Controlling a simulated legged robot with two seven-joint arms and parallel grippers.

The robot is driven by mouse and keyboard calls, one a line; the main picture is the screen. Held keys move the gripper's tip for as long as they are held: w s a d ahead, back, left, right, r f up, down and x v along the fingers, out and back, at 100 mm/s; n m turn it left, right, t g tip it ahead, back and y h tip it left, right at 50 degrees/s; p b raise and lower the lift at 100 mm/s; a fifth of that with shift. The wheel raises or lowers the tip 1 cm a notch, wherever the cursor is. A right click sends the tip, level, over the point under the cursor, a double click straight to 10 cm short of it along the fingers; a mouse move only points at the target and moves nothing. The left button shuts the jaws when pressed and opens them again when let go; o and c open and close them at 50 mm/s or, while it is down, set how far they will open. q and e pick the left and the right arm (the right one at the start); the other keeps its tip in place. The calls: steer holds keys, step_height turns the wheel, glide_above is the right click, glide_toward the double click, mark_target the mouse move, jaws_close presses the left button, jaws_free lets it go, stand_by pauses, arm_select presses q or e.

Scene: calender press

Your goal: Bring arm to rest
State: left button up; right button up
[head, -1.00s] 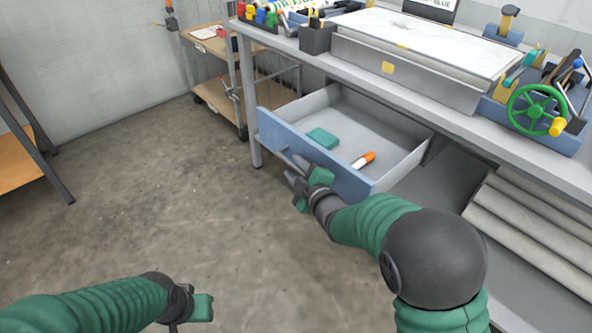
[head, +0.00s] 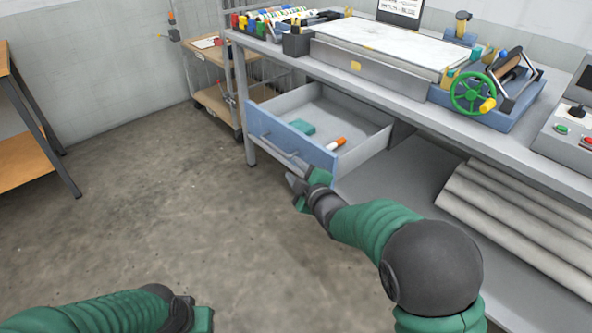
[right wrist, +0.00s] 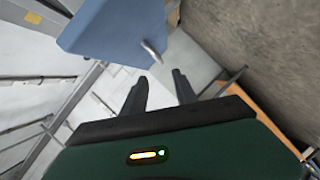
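My right gripper (head: 303,187) is in the middle of the head view, in front of the open drawer (head: 372,146) and apart from its handle (head: 275,148). In the right wrist view my right gripper (right wrist: 160,78) has its two dark fingers spread with nothing between them. The blue drawer front (right wrist: 110,28) and its bar handle (right wrist: 152,50) lie beyond the fingertips. My left gripper (head: 202,318) is at the bottom edge of the head view, partly cut off, so its fingers cannot be made out.
The drawer holds a green block (head: 302,127) and an orange-and-white marker (head: 337,143). The workbench (head: 410,100) carries a press with a green handwheel (head: 472,93). Grey rolls (head: 510,205) lie on the lower shelf. Open concrete floor (head: 150,210) spreads left of my right arm.

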steer(key=shift+s+r, duration=0.1)
steer(key=shift+s, duration=0.05)
steer(key=s+d+f+m+g+h, duration=0.3)
steer(key=s+d+f+m, duration=0.25)
steer(key=s+d, duration=0.2)
steer(key=s+d+f+m+g+h, duration=0.1)
steer(key=s+d+f+m+g, duration=0.2)
steer(key=s, duration=0.6)
steer(key=s+d+f+m+g, duration=0.2)
steer(key=s+d+m+g, duration=0.15)
steer(key=s, duration=0.55)
steer(key=s+d+f+m+g+h, duration=0.1)
steer(key=s+d+f+m+g, duration=0.2)
steer(key=s, duration=0.6)
step_height(320, 180, up, 26)
steer(key=a+p, duration=0.1)
steer(key=p, duration=2.5)
steer(key=shift+w+m+t, duration=0.3)
steer(key=shift+t, duration=0.05)
